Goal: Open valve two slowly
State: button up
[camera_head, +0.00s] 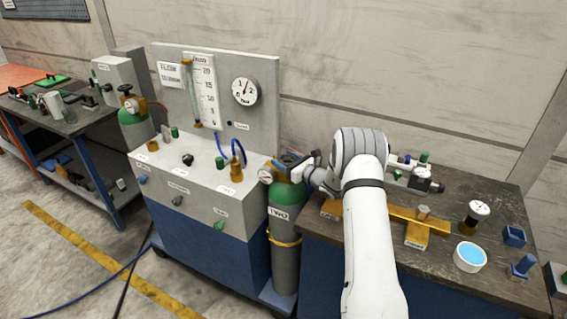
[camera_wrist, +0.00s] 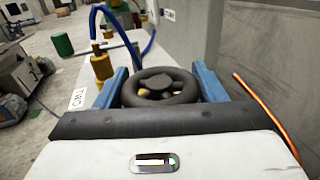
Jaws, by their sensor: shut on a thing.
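The cylinder labelled TWO (camera_head: 284,212), grey with a green shoulder, stands upright beside the panel cart. My gripper (camera_head: 291,160) is at its top, reaching in from the right. In the wrist view, the black round handwheel (camera_wrist: 160,88) of valve two sits between the two blue fingers of my gripper (camera_wrist: 160,85). The fingers are shut on the wheel's sides. In the head view the wheel is mostly hidden by my gripper. A small round gauge (camera_head: 265,176) is at the left of the cylinder's neck.
The panel cart (camera_head: 190,185) stands left, with a flow tube (camera_head: 203,90), dial gauge (camera_head: 245,91), knobs and blue hose (camera_head: 222,146). A workbench (camera_head: 480,210) at right holds a yellow bracket (camera_head: 418,222) and a white cup (camera_head: 470,257). An orange hose (camera_wrist: 265,115) runs along the wrist view's right.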

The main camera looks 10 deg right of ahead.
jog(key=n+g+y+b, duration=0.1)
jog(key=b, duration=0.1)
jog(key=n+g+y+b, duration=0.1)
jog(key=y+b, duration=0.1)
jog(key=shift+d+f+n+g, duration=0.1)
jog(key=shift+f+n+g, duration=0.2)
jog(key=shift+g, duration=0.1)
jog(key=shift+s+r+n+g+y+b, duration=0.1)
jog(key=shift+n+g+y+b, duration=0.65)
jog(key=shift+g+b, duration=0.25)
jog(key=shift+r+n+g+y, duration=0.15)
jog(key=shift+n+g+y, duration=0.1)
jog(key=shift+n+g, duration=0.15)
jog(key=shift+r+b, duration=0.1)
jog(key=shift+b, duration=0.2)
jog(key=o, duration=1)
jog(key=b+v, duration=0.1)
jog(key=v, duration=0.6)
jog(key=shift+d, duration=0.3)
